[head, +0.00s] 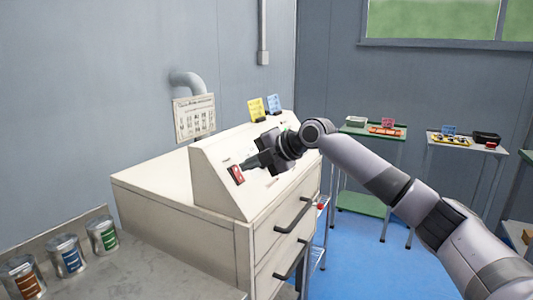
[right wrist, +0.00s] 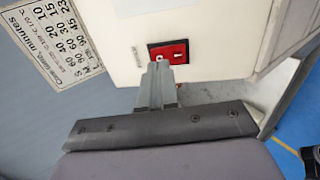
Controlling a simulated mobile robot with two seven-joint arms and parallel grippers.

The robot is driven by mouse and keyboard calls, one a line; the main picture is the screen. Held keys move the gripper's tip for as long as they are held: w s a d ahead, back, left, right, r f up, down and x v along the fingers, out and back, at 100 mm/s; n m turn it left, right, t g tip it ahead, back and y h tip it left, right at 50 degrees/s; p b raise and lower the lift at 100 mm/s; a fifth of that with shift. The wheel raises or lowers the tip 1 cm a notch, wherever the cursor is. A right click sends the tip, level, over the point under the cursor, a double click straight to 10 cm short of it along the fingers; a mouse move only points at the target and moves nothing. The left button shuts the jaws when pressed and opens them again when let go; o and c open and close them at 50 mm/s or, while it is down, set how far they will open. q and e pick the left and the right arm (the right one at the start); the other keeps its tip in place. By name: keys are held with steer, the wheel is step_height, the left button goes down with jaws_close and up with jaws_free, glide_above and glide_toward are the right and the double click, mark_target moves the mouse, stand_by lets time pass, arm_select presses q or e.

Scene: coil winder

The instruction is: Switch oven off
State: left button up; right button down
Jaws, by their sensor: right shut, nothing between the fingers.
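The oven (head: 175,185) is a cream cabinet with a sloped control panel. A red rocker switch (head: 236,174) in a dark frame sits at the panel's lower left; it also shows in the right wrist view (right wrist: 178,52). My right gripper (head: 250,163) is shut and empty, its fingertips right by the switch. In the right wrist view the fingertips (right wrist: 159,62) overlap the left part of the switch; I cannot tell whether they touch it. A white mark shows near the fingertips. My left gripper is out of view.
Several labelled cans (head: 68,255) stand on the grey bench at the lower left. Yellow and blue cards (head: 257,107) stand on top of the panel. A printed chart (head: 194,116) hangs behind the oven. Drawers with dark handles (head: 292,215) are on its front. Small tables (head: 376,130) stand at the back right.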

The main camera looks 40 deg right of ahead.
steer(key=shift+x, duration=0.95)
steer(key=shift+w+a+r+p, duration=0.1)
steer(key=shift+p, duration=0.25)
steer(key=shift+w+r+p, duration=0.1)
steer(key=shift+r+p, duration=0.6)
steer(key=shift+p, duration=0.25)
